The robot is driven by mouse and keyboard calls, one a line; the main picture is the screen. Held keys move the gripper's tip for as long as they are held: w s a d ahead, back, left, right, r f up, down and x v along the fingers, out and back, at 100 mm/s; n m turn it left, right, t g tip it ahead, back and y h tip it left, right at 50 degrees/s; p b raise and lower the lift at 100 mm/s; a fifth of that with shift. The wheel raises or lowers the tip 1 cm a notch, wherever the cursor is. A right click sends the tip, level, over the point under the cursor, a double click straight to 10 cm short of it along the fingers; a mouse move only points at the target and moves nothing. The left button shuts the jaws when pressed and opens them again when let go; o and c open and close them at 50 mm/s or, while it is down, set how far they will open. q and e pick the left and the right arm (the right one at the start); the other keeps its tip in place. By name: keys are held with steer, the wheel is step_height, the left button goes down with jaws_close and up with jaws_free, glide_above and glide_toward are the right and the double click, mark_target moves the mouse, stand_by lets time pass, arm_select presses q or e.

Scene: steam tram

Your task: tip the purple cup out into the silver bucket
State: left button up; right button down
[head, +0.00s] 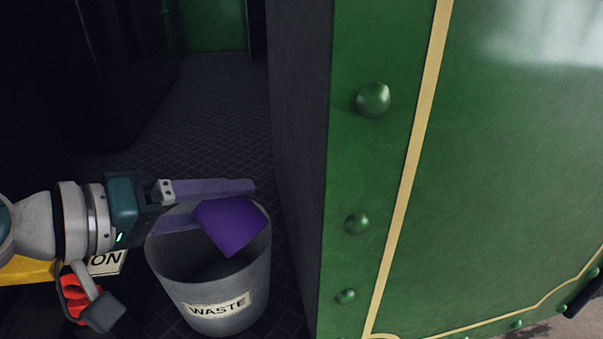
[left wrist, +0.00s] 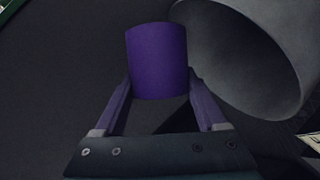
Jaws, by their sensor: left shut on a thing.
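The purple cup (head: 232,224) is tilted over the mouth of the silver bucket (head: 222,292), which has a WASTE label. My left gripper (head: 222,205) comes in from the left and is shut on the cup. In the left wrist view the cup (left wrist: 157,60) sits between the two fingers of the left gripper (left wrist: 160,88), and the bucket (left wrist: 245,55) is beside it on the right. The cup's inside is hidden in both views. Part of the bucket's dark inside shows, but I cannot tell what lies in it. My right gripper is not in view.
A green riveted panel (head: 480,180) with a cream stripe stands close on the right of the bucket. Dark patterned floor (head: 215,110) runs back behind it. A red object (head: 72,297) and a yellow thing with a label (head: 25,270) are at the lower left.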

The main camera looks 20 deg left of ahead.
arm_select(q)
steer(key=n+b, duration=0.1)
steer(key=b, duration=0.1)
steer(key=a+n+h+b, duration=0.1)
steer(key=b, duration=0.1)
steer(key=a+n+h+b, duration=0.1)
steer(key=b, duration=0.1)
steer(key=shift+w+f+n, duration=0.2)
steer(key=shift+w+n, duration=0.05)
steer(key=shift+n, duration=0.15)
steer(key=shift+w+a+r+n+t+h+b, duration=0.1)
steer(key=shift+a+r+n+t+h+b, duration=0.15)
steer(key=shift+n+h+b, duration=0.45)
steer(key=shift+a+r+n+t+h+b, duration=0.15)
steer(key=shift+r+n+t+h+b, duration=0.1)
steer(key=shift+n+h+b, duration=0.5)
steer(key=shift+y, duration=0.25)
stand_by(2.1)
